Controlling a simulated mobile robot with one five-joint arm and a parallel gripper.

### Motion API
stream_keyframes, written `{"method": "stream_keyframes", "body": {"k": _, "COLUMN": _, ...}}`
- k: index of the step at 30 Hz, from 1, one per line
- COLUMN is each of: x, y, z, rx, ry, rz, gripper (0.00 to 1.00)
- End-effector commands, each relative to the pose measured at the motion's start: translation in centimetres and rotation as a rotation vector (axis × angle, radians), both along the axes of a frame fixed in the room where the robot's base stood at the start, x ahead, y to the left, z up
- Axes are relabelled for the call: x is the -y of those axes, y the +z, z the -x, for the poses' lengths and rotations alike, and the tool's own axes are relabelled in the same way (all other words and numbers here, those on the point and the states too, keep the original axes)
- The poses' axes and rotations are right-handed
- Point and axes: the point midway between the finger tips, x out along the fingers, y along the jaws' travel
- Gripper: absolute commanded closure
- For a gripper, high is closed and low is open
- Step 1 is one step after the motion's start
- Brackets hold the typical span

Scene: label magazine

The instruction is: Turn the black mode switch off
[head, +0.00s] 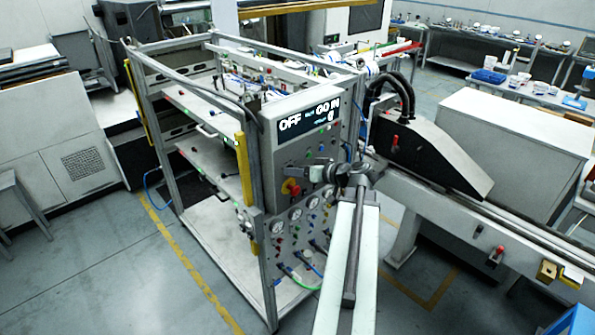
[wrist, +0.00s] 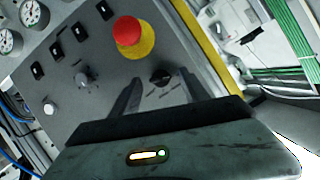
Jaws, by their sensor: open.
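The black mode switch (wrist: 160,77) is a round black knob on the grey control panel, below the red button in the wrist view. My gripper (wrist: 160,80) is open, with one dark finger on each side of the switch in the picture. I cannot tell whether the fingertips reach around it or touch it. In the head view my gripper (head: 322,172) is at the front of the control panel (head: 290,152), and I cannot make out the switch there. A display (head: 308,120) on the panel shows "OFF" and "GO IN".
A red emergency button (wrist: 129,31) on a yellow disc (wrist: 140,48) sits close to the switch. Several small black switches (wrist: 57,51) and gauges (wrist: 30,12) lie to the left in the wrist view. A yellow post (head: 245,172) runs along the panel's left edge.

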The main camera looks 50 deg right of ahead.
Motion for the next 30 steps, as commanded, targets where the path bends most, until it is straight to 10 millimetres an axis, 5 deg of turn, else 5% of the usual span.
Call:
{"method": "stream_keyframes", "body": {"k": 12, "x": 0.5, "y": 2.7, "z": 6.5, "rx": -0.001, "ry": -0.002, "rz": 0.001, "gripper": 0.47}}
{"method": "stream_keyframes", "body": {"k": 30, "x": -0.1, "y": 2.0, "z": 6.3, "rx": -0.014, "ry": 0.014, "rz": -0.006, "gripper": 0.47}}
